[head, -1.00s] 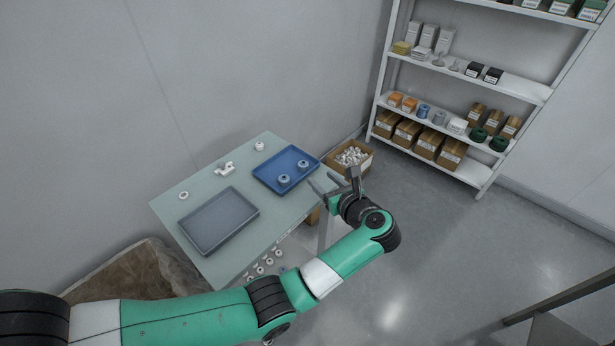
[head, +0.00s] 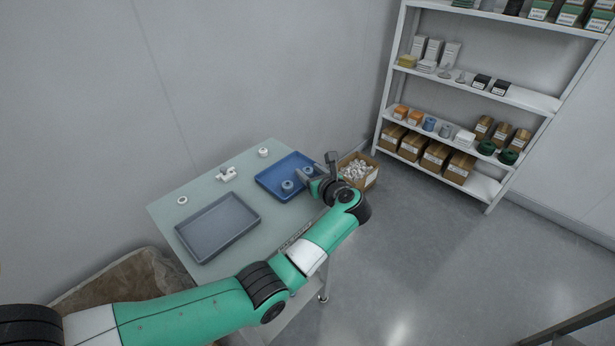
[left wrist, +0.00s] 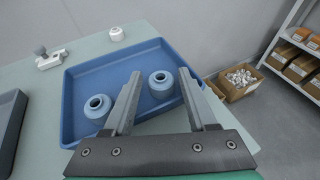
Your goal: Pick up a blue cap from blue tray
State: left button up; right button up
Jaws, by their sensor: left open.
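The blue tray (head: 268,184) lies on the table near its right end and holds two blue caps. One blue cap (head: 287,186) sits toward the tray's front left, the other blue cap (head: 307,171) further right. In the left wrist view the caps show as round, hollow-topped pieces, the nearer cap (left wrist: 97,106) left of the fingers and the farther cap (left wrist: 160,83) between them, beyond the tips. My left gripper (head: 315,172) is open and empty over the tray's right part; its spread fingers (left wrist: 160,80) also show in the wrist view. My right gripper is not in view.
A grey empty tray (head: 218,226) lies to the left on the table (head: 168,208). White parts (head: 227,174) stand along the table's back edge. A cardboard box (head: 358,170) of white pieces is beside the table's right end. A shelf (head: 480,95) stands at the right.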

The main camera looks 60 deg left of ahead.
pick_arm(q)
jog(key=c, duration=0.7)
jog(key=shift+r+p, duration=0.55)
jog(key=shift+r, duration=0.1)
notch_tip(320, 180, up, 3)
jog(key=shift+d+r+p, duration=0.1)
jog(key=shift+d+p, duration=0.05)
jog(key=shift+p, duration=0.9)
jog(key=s+d+r+p, duration=0.2)
jog(key=d, duration=0.2)
jog(key=s+d+r+p, duration=0.2)
jog(key=d+r, duration=0.1)
jog(key=d, duration=0.1)
jog(key=s+d+r+p, duration=0.2)
jog(key=s+d+r, duration=0.1)
jog(key=shift+d+r, duration=0.25)
jog(key=shift+d, duration=0.15)
